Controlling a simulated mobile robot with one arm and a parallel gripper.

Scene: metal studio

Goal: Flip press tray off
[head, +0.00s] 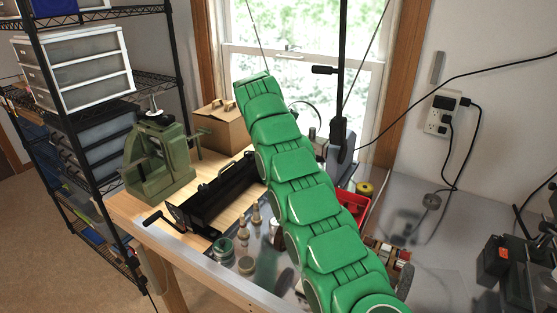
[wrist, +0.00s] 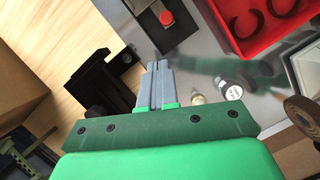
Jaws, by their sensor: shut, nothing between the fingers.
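A green bench press (head: 160,165) stands at the left end of the bench in the head view. Dark green metal parts (wrist: 22,150) at the lower left of the wrist view look like part of it. No tray on the press can be made out clearly. My gripper (wrist: 158,68) shows in the wrist view, its two grey fingers together and empty. They point over the bench beside a black metal tool. In the head view my green arm hides the middle of the bench, and the gripper does not show.
A long black tool with a crank (head: 215,195) lies right of the press. A cardboard box (head: 222,127) stands behind. A red bin (wrist: 262,22), small bottles (wrist: 233,90) and a red-topped block (wrist: 166,18) are near my gripper. A wire shelf (head: 65,125) borders the left.

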